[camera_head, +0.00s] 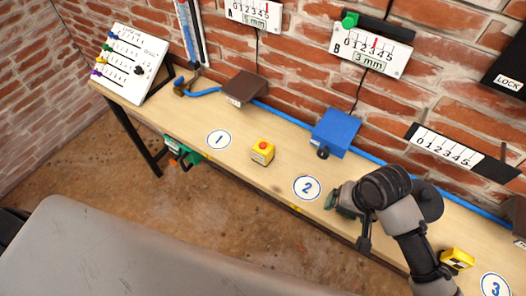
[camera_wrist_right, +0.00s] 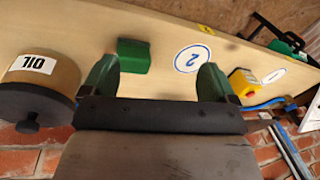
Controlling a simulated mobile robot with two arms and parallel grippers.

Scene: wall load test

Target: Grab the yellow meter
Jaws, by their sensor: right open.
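A small yellow box with dark markings (camera_head: 457,258) lies on the bench at the lower right, beside the circle marked 3; it may be the yellow meter, but its face is too small to read. Another yellow box (camera_head: 263,152), with a red button on top, stands between circles 1 and 2; it also shows in the wrist view (camera_wrist_right: 241,82). My right gripper (camera_head: 345,200) is over the bench just right of circle 2. In the wrist view its green fingers (camera_wrist_right: 158,75) are apart, with nothing between them. My left gripper is not in view.
A green block (camera_wrist_right: 133,56) lies on the bench near circle 2. A drum labelled OIL (camera_wrist_right: 42,75) stands nearby. A blue box (camera_head: 336,133) and a brown box (camera_head: 245,88) sit along the wall side.

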